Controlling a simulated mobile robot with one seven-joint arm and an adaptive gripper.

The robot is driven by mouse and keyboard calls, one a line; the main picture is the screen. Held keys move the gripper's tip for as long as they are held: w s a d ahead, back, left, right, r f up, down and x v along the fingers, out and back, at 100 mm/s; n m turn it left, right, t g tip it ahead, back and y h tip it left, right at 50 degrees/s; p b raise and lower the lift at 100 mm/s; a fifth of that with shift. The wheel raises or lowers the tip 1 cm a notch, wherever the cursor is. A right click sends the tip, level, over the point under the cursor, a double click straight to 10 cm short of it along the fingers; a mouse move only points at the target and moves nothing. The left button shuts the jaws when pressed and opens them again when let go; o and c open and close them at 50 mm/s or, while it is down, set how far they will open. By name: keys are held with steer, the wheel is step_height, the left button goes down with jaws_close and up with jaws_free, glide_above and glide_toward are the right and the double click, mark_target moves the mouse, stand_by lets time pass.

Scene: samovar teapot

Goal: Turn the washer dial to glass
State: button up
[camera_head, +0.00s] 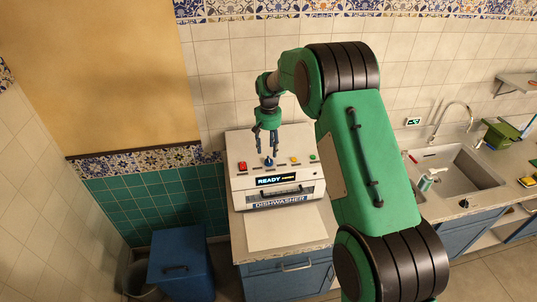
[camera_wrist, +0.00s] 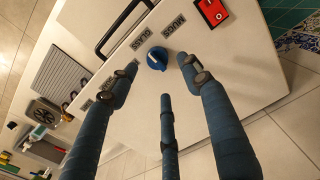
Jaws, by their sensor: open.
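The blue dial (camera_wrist: 157,58) sits on the white top of the dishwasher (camera_head: 282,212). It also shows in the head view (camera_head: 268,162), just below my gripper. A light mark shows on the dial, but I cannot tell exactly which label it points at. The GLASS label (camera_wrist: 141,39) is at the dial's upper left and the MUGS label (camera_wrist: 174,31) at its upper right in the wrist view. My gripper (camera_head: 267,147) is open and points down over the dial. Its three dark fingers (camera_wrist: 160,78) are spread around or near the dial and appear empty; contact cannot be told.
A red switch (camera_head: 242,165) is left of the dial, with small yellow and green buttons to the right. A READY display (camera_head: 270,181) and a handle are on the front. The tiled wall is close behind; a sink (camera_head: 460,172) is at the right.

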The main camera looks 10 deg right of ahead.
mark_target(268, 158)
step_height(268, 158, up, 7)
steer(key=shift+f, duration=0.15)
stand_by(0.4)
steer(key=s+d+r+t+b, duration=0.1)
steer(key=s+r+b, duration=0.1)
steer(key=s+r, duration=0.45)
steer(key=s+d+r+t+b, duration=0.1)
steer(key=s+r+b, duration=0.2)
steer(key=s, duration=0.7)
steer(key=s+d+r+t+b, duration=0.1)
steer(key=s+r+b, duration=0.1)
steer(key=s+r, duration=0.45)
steer(key=s+f+t+b, duration=0.1)
steer(key=s+f+b, duration=0.2)
steer(key=s, duration=1.2)
steer(key=s+d+f+t+b, duration=0.1)
steer(key=s+f+b, duration=0.3)
steer(key=s, duration=1.1)
step_height(268, 158, down, 3)
steer(key=shift+s+f+t, duration=0.1)
steer(key=shift+s+t, duration=0.05)
steer(key=shift+t, duration=0.15)
